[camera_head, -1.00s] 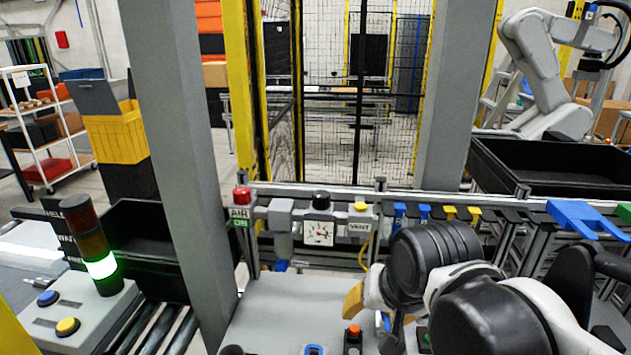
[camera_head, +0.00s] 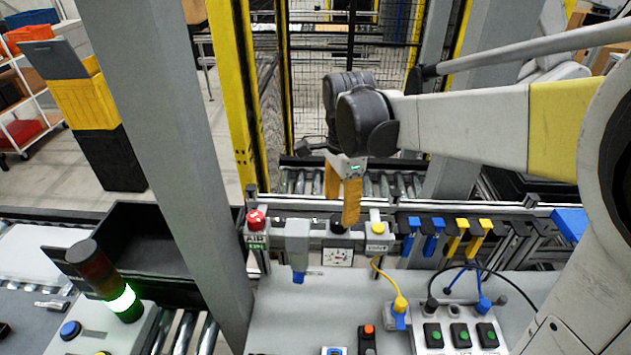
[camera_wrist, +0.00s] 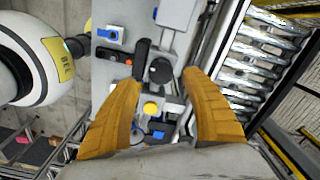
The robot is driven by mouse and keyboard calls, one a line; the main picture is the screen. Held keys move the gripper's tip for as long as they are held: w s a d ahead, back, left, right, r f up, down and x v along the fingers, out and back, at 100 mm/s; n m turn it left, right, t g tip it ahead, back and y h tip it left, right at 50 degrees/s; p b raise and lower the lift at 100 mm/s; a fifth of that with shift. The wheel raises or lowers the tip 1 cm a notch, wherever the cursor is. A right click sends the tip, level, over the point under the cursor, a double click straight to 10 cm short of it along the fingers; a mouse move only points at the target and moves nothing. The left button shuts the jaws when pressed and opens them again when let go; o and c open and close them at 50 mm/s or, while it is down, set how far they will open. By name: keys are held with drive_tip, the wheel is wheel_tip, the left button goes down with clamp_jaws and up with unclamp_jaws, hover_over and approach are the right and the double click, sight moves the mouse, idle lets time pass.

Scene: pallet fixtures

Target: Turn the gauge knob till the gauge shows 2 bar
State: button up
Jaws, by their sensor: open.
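The gauge (camera_head: 338,257) is a small white square dial on the grey air unit behind the bench. Its needle is too small to read surely. The black round gauge knob (camera_head: 337,224) sits just above the dial, partly hidden by my fingers in the head view. My gripper (camera_head: 345,222) points down over it with orange fingers. In the wrist view the knob (camera_wrist: 160,70) shows between the fingertips of my open gripper (camera_wrist: 160,80), with space on both sides. I cannot tell whether the fingertips reach down beside it.
A red knob (camera_head: 256,219) stands left of the gauge on the air unit. A yellow button (camera_head: 377,228) is close on the right, above the vent label. Blue and yellow hooks (camera_head: 457,240) line the rail further right. A yellow hose (camera_head: 386,275) hangs in front.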

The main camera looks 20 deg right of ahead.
sight(339, 218)
wheel_tip(339, 218, down, 6)
drive_tip(key=shift+w+r, duration=0.1)
drive_tip(key=shift+r, duration=0.1)
drive_tip(key=c, duration=1.2)
